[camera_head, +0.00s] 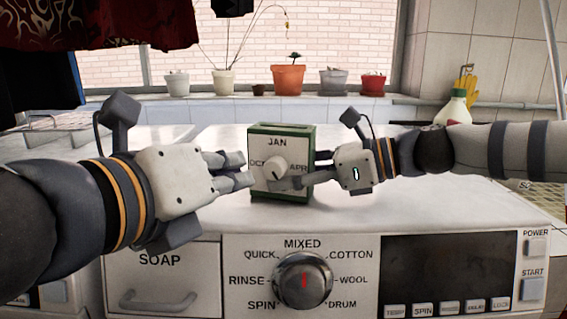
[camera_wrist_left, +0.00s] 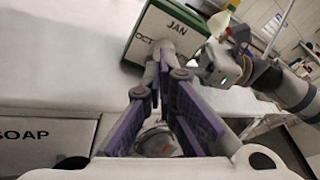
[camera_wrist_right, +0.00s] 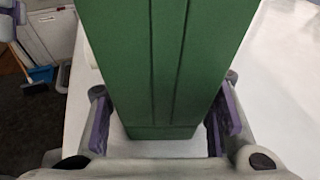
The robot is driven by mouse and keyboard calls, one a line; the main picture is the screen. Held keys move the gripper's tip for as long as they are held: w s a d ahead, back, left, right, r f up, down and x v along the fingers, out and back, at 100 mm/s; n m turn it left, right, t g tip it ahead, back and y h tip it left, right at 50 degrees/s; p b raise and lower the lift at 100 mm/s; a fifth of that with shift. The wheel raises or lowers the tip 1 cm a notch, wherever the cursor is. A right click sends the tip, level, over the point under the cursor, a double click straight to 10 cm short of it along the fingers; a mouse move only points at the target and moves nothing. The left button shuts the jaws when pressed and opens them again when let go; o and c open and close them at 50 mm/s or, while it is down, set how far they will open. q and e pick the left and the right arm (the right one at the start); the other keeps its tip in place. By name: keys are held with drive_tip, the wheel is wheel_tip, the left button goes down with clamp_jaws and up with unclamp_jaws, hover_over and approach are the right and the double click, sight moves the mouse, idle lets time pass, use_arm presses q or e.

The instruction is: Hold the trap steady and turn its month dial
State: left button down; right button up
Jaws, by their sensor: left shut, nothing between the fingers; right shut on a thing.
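The trap (camera_head: 263,152) is a green box with a white front face, standing upright on the white machine top.
Below is the machine's front panel with a soap drawer (camera_head: 160,275), a round program knob (camera_head: 303,281) and a dark display (camera_head: 447,268). Several potted plants stand on the back sill, including an orange pot (camera_head: 288,80). A cream bottle (camera_head: 455,107) stands behind my right arm.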

use_arm(q)
drive_tip(key=shift+w+a+r+x, duration=0.1)
drive_tip(key=shift+a+r+x, duration=0.1)
drive_tip(key=shift+x, duration=0.9)
drive_tip(key=shift+w+a+r+x, duration=0.15)
drive_tip(key=shift+x, duration=0.95)
drive_tip(key=shift+w+a+r+x, duration=0.1)
drive_tip(key=shift+a+r+x, duration=0.1)
drive_tip(key=shift+x, duration=0.95)
drive_tip(key=shift+d, duration=0.1)
drive_tip(key=shift+s+d, duration=0.1)
drive_tip(key=shift+d, duration=0.15)
drive_tip(key=shift+s+d+r, duration=0.15)
drive_tip(key=shift+d+r, duration=0.2)
drive_tip(key=shift+d, duration=0.2)
drive_tip(key=shift+a+r, duration=0.1)
drive_tip(key=shift+r, duration=0.25)
drive_tip(key=s+a, duration=0.1)
drive_tip(key=s, duration=0.4)
drive_tip(key=shift+s+a, duration=0.35)
drive_tip(key=shift+s, duration=0.05)
